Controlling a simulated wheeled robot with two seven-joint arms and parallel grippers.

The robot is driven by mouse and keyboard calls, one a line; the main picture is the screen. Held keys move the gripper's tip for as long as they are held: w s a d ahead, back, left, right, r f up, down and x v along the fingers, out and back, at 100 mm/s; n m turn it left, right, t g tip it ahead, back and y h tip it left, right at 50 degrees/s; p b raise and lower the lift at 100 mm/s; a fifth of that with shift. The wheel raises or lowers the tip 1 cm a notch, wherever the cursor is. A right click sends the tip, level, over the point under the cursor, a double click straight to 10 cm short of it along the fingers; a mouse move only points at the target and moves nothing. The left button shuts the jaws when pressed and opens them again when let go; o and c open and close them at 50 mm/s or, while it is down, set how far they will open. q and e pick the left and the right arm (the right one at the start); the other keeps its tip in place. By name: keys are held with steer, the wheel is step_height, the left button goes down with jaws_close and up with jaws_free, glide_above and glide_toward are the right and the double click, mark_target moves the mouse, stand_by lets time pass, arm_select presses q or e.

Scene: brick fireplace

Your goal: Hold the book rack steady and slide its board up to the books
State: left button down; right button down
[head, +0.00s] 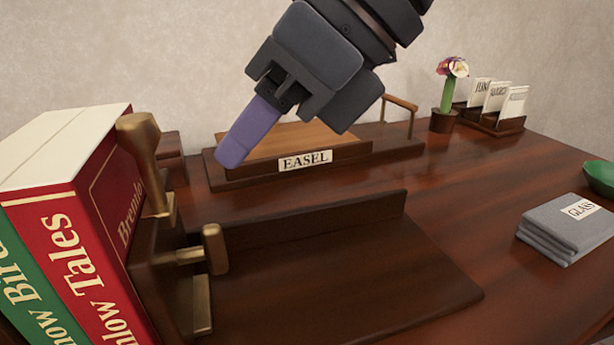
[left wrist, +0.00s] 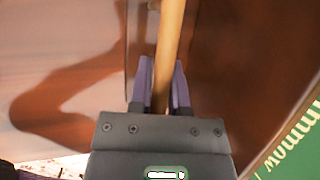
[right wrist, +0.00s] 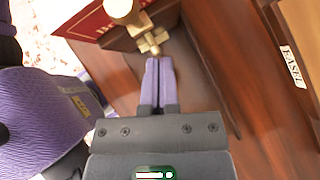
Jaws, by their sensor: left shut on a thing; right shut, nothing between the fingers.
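The book rack (head: 330,295) is dark wood with a low back rail (head: 320,222). A red book (head: 95,200) and a green book (head: 28,280) stand at its left end. The upright board (head: 150,280), with brass fittings and knobs (head: 214,248), stands beside the red book; any gap is hard to tell. My right gripper (head: 236,147) is shut and empty above the rack. In the right wrist view its tips (right wrist: 158,66) point toward the brass knob (right wrist: 152,42). My left gripper (left wrist: 162,75) is shut on a tan wooden bar (left wrist: 170,40), out of the head view.
A wooden piece labelled EASEL (head: 305,160) lies behind the rack. A flower pot (head: 444,120) and a card holder (head: 495,123) stand at the back right. Folded grey cloths labelled GLASS (head: 565,235) and a green bowl (head: 600,175) are at the right. The table between is clear.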

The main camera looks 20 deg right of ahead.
steer(key=shift+r, duration=0.1)
arm_select(q)
steer(key=c, duration=0.5)
jaws_free()
arm_select(e)
steer(key=v, duration=0.7)
steer(key=shift+d+r, duration=0.25)
steer(key=shift+d, duration=0.1)
steer(key=shift+s, duration=0.1)
